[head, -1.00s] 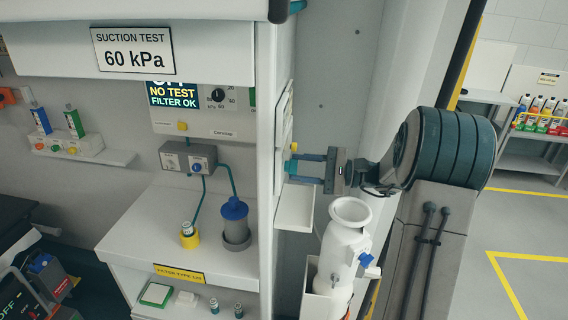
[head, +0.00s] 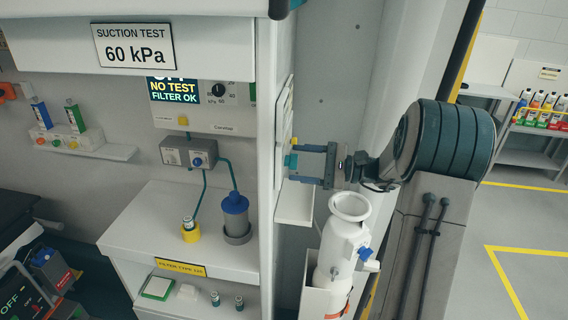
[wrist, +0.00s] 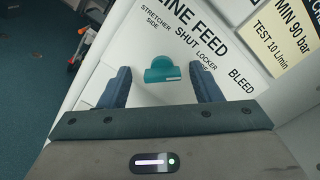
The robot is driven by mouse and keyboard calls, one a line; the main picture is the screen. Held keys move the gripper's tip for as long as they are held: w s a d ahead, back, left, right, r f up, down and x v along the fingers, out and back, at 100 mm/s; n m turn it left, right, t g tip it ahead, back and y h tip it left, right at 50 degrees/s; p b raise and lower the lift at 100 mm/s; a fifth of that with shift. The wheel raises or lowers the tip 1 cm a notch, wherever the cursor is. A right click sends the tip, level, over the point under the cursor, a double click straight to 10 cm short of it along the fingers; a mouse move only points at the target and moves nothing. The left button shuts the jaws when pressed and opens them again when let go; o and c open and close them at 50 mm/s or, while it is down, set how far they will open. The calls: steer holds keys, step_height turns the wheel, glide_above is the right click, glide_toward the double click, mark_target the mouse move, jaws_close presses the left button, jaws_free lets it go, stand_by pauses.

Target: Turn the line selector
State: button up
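The line selector is a teal knob (wrist: 162,70) on a white panel (wrist: 128,40) lettered LINE FEED, with STRETCHER SIDE, SHUT, LOCKER SIDE and BLEED around it. Its grip bar lies nearly level in the wrist view. My gripper (wrist: 161,78) is open, with one dark blue finger on each side of the knob and a clear gap to both. In the head view the knob (head: 290,160) is seen edge-on at the panel, and my gripper (head: 299,163) reaches it from the right. The panel's lettering is hidden there.
A small white tray (head: 295,204) juts out just below my gripper. A white canister (head: 345,240) with a blue valve stands below my arm. Left of the partition is a shelf with a grey-blue jar (head: 235,217).

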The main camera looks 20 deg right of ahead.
steer(key=b+v, duration=0.3)
steer(key=v, duration=1)
steer(key=shift+s+d+b, duration=0.3)
steer(key=shift+b, duration=0.05)
steer(key=s+a+f+n+g+h, duration=0.2)
steer(key=s+a+g+h, duration=0.15)
steer(key=a, duration=0.35)
steer(key=s+a+f+n+g+h, duration=0.2)
steer(key=s+a, duration=0.2)
steer(key=a, duration=0.2)
steer(key=s+f+n+t+h, duration=0.1)
steer(key=s+f+n+h, duration=0.1)
steer(key=s+n+h, duration=0.3)
steer(key=s+a+f+n+t+h, duration=0.1)
steer(key=s+f+n+h, duration=0.1)
steer(key=s+n+h, duration=0.3)
steer(key=shift+s+f+h, duration=0.35)
steer(key=shift+s+h, duration=0.3)
steer(key=shift+s, duration=0.85)
